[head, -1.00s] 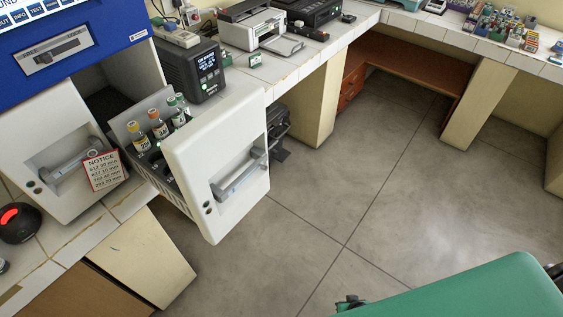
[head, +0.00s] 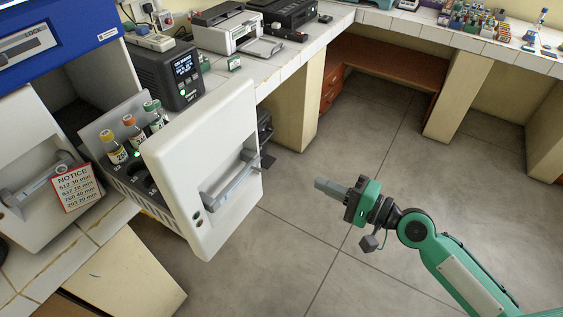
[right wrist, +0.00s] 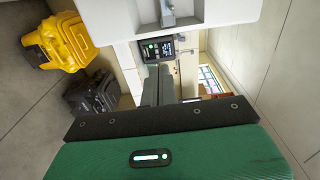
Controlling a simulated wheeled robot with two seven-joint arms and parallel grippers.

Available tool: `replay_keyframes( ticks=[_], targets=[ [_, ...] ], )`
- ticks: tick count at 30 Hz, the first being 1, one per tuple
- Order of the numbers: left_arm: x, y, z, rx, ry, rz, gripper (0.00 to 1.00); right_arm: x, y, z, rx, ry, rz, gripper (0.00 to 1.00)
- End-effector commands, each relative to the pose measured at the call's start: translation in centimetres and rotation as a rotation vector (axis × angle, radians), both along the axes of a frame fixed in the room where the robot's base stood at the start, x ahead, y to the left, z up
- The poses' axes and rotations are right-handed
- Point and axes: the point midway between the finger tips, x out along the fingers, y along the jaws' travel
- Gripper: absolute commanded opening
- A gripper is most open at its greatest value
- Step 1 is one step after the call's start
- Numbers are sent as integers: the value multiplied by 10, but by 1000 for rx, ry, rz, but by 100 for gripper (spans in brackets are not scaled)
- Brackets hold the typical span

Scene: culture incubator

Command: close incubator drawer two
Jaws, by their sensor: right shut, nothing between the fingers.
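An incubator drawer (head: 207,150) with a white front and grey bar handle (head: 232,183) is pulled out, at the left centre of the head view. Several bottles with yellow, orange and green caps (head: 131,133) stand in its tray. A second white drawer front (head: 32,165) with a handle sits to its left and looks shut. My right gripper (head: 322,185) is shut and empty, to the right of the open drawer's front and apart from it. The right wrist view shows its fingers (right wrist: 158,87) below the white front (right wrist: 165,20). My left gripper is out of view.
A notice card (head: 76,188) hangs by the left drawer. A black device (head: 165,75) with a lit display and a printer (head: 232,30) stand on the tiled counter behind. The floor (head: 330,240) is open around my right arm. A yellow case (right wrist: 60,40) shows in the right wrist view.

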Motion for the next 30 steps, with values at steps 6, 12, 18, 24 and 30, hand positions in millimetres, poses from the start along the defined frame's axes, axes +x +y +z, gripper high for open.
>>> replay_keyframes(
  ticks=[6, 12, 18, 24, 30],
  targets=[
    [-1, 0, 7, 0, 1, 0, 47, 1, 12, 11, 20, 2, 16, 0],
    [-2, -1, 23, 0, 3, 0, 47, 19, 36, 13, 19, 1, 15, 0],
    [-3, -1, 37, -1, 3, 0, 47, 41, 65, 12, 19, 1, 15, 0],
    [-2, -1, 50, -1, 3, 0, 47, 61, 94, 11, 17, 1, 15, 0],
    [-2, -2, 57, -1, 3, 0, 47, 74, 111, 9, 16, 1, 15, 0]
  ],
)
